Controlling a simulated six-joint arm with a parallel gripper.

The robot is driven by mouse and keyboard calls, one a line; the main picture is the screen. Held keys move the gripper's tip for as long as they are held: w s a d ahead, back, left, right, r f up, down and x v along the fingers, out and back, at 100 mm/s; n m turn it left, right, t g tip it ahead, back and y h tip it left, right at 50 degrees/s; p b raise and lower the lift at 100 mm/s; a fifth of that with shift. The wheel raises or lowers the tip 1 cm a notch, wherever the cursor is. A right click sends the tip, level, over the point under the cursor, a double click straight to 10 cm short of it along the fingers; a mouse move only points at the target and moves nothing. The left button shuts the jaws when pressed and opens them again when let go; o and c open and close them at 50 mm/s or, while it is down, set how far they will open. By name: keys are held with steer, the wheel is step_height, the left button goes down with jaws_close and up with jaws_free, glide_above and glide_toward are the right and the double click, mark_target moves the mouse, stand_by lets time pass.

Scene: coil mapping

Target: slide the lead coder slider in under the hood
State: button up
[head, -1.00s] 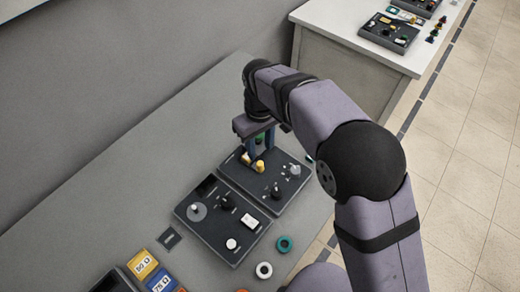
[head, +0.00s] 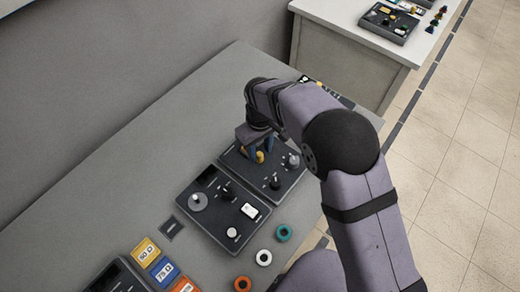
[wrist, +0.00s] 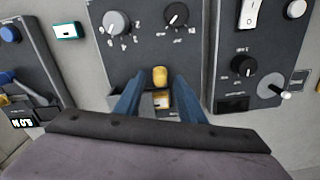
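A dark panel (head: 282,183) lies on the grey bench under my gripper. A yellow knob (wrist: 160,76) stands up from this panel and also shows between the fingers in the head view (head: 260,157). I take it to be the slider's grip. Just nearer in the wrist view is a grey housing (wrist: 126,98), possibly the hood, with a yellow patch (wrist: 162,99) in its middle. My gripper (wrist: 160,74) is open, its blue fingers on either side of the yellow knob with visible gaps. The gripper body and fingers hide part of the housing.
Dials (wrist: 116,22) and (wrist: 177,16) sit beyond the knob. A neighbouring panel (head: 190,222) with a white switch (head: 249,210) is close beside. Loose rings, including a teal one (head: 284,232), lie near the bench edge. Bare bench (head: 130,190) lies to the left.

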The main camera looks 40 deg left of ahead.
steer(key=shift+f, duration=0.85)
jaws_close()
steer(key=shift+w+b, duration=0.35)
steer(key=shift+w, duration=1.9)
jaws_free()
steer(key=shift+w, duration=0.1)
step_height(320, 180, up, 7)
steer(key=b, duration=0.2)
steer(key=shift+r, duration=0.2)
